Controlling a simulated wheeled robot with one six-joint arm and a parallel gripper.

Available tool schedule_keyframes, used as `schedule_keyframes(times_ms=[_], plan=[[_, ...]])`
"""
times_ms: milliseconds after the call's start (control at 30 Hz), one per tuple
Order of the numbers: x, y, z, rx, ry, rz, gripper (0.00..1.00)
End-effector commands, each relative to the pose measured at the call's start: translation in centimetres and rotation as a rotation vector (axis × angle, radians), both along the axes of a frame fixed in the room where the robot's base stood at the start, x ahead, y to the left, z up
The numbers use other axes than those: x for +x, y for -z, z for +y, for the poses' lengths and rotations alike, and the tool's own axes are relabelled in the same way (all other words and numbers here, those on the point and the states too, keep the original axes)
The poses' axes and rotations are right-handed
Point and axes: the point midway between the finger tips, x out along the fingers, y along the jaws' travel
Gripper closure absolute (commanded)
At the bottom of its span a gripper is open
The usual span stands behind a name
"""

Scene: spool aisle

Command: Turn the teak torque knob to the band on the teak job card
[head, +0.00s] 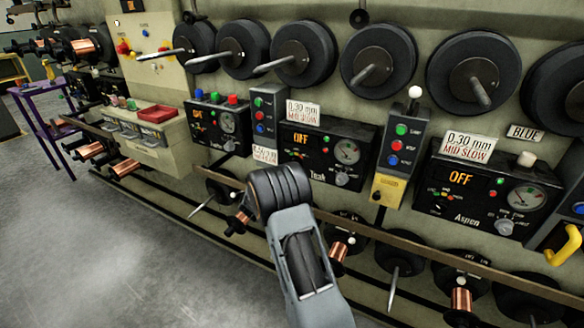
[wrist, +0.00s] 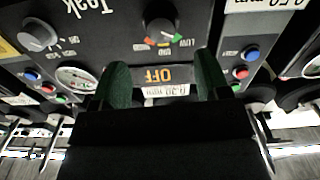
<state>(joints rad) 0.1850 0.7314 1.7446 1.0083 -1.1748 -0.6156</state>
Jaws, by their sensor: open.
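The Teak panel (head: 322,150) is a black box at the centre of the head view, its display reading OFF. Its job card (head: 303,112) above it reads "0.30 mm MID SLOW". In the wrist view, upside down, a black knob (wrist: 159,30) has a coloured arc of green, red and yellow beside it. A grey knob (wrist: 39,36) sits further left; it also shows in the head view (head: 342,179). The knob labels are too small to tell which is torque.
A grey button box (head: 400,145) with a white-topped lever stands right of Teak. The Aspen panel (head: 490,190) is further right, another panel (head: 217,125) left. Large black spools (head: 378,58) hang above; a rail (head: 420,252) and copper spools run below. Floor (head: 130,260) is clear.

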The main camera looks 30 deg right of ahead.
Motion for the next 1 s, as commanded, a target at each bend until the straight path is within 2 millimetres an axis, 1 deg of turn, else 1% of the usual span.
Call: schedule_keyframes(times_ms=[33,133,300,400,600,933,1000], plan=[[0.5,0.0,-1.0,0.0,0.003,-0.002,0.31],[1.3,0.0,-2.6,-0.001,0.003,-0.001,0.31],[2.5,0.0,-4.8,0.0,0.0,-0.001,0.31],[3.1,0.0,-5.8,0.0,0.0,-0.001,0.31],[3.7,0.0,-6.7,0.0,-0.002,0.0,0.31],[3.8,0.0,-6.9,0.001,-0.003,-0.001,0.31],[3.8,0.0,-6.9,0.001,-0.002,-0.001,0.36]])
